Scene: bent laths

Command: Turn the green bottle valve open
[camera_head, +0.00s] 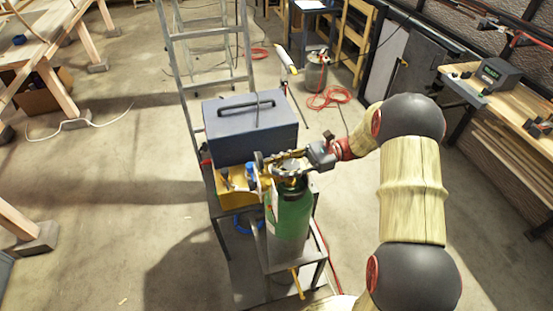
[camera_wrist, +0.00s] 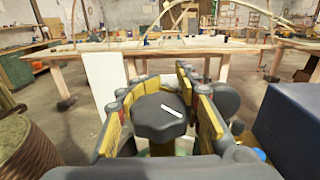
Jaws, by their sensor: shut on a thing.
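The green bottle (camera_head: 288,214) stands upright on a grey metal cart, with brass fittings and a gauge at its top. Its valve knob (camera_wrist: 158,116) is dark grey, lobed, with a white mark that slants in the wrist view. My gripper (camera_head: 290,166) comes to the bottle top from the right. In the wrist view my gripper (camera_wrist: 160,112) has its yellow-padded fingers on both sides of the knob, shut on it. The knob is mostly hidden by the gripper in the head view.
A blue-grey case (camera_head: 250,122) with a handle sits behind the bottle on the cart (camera_head: 285,262); it also shows at right in the wrist view (camera_wrist: 292,125). A yellow bin (camera_head: 232,190) is left of the bottle. A stepladder (camera_head: 208,42) stands behind. Floor at left is open.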

